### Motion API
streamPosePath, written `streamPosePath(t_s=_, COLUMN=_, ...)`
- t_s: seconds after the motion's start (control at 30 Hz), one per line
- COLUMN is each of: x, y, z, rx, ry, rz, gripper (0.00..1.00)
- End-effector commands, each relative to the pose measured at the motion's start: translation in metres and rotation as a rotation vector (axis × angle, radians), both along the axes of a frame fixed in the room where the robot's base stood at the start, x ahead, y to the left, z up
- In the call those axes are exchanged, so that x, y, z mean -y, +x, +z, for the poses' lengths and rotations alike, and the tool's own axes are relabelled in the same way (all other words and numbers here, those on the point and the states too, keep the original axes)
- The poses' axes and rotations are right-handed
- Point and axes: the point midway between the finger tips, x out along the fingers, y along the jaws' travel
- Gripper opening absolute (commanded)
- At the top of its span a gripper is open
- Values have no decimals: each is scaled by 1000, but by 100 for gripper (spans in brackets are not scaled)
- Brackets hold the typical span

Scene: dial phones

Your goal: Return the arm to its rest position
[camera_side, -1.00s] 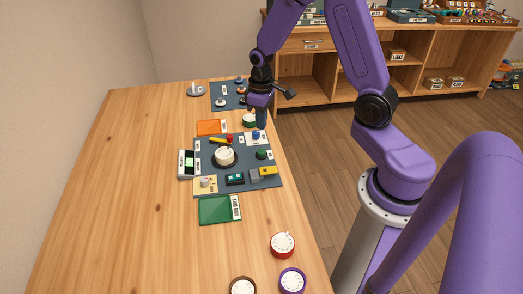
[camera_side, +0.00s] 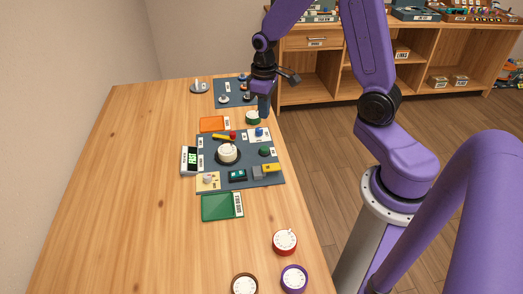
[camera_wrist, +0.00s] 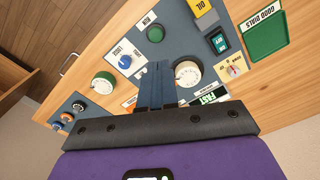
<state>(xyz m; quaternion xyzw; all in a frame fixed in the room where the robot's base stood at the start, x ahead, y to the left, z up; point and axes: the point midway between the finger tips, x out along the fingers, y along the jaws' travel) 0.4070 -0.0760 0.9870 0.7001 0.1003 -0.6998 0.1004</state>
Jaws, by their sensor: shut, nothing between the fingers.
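My gripper (camera_side: 264,112) is shut and empty, held above the right edge of the table beside the green-rimmed dial (camera_side: 253,118). Its dark blue fingers (camera_wrist: 156,75) are together in the wrist view. The dark work board (camera_side: 222,180) lies on the table in front of the gripper in the side view. It carries a white dial (camera_side: 228,152), which also shows in the wrist view (camera_wrist: 188,74) just right of the fingers. A display box (camera_side: 190,160) at the board's left edge is lit green; in the wrist view its screen (camera_wrist: 208,98) reads FAST.
A green tray (camera_side: 217,207) and an orange tray (camera_side: 212,124) lie at either end of the board. Red (camera_side: 285,241), purple (camera_side: 294,278) and brown (camera_side: 244,286) dials sit near the front. The table's left side is clear. Wooden shelves (camera_side: 330,65) stand behind.

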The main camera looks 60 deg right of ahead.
Motion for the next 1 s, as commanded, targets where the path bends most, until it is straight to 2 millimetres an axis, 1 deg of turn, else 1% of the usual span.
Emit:
streamPosePath(t_s=0.17, x=-40, y=-21, z=18, rx=8, ry=1, rz=118, gripper=0)
streamPosePath(t_s=0.3, x=-73, y=-50, z=34, rx=13, ry=3, rz=232, gripper=0)
streamPosePath(t_s=0.37, x=-85, y=-63, z=40, rx=14, ry=4, rz=280, gripper=0)
streamPosePath(t_s=0.5, x=-108, y=-99, z=54, rx=18, ry=7, rz=391, gripper=0)
streamPosePath(t_s=0.7, x=-129, y=-153, z=69, rx=22, ry=13, rz=553, gripper=0)
streamPosePath(t_s=0.9, x=-134, y=-206, z=79, rx=24, ry=18, rz=702, gripper=0)
streamPosePath(t_s=1.0, x=-132, y=-225, z=82, rx=23, ry=19, rz=757, gripper=0)
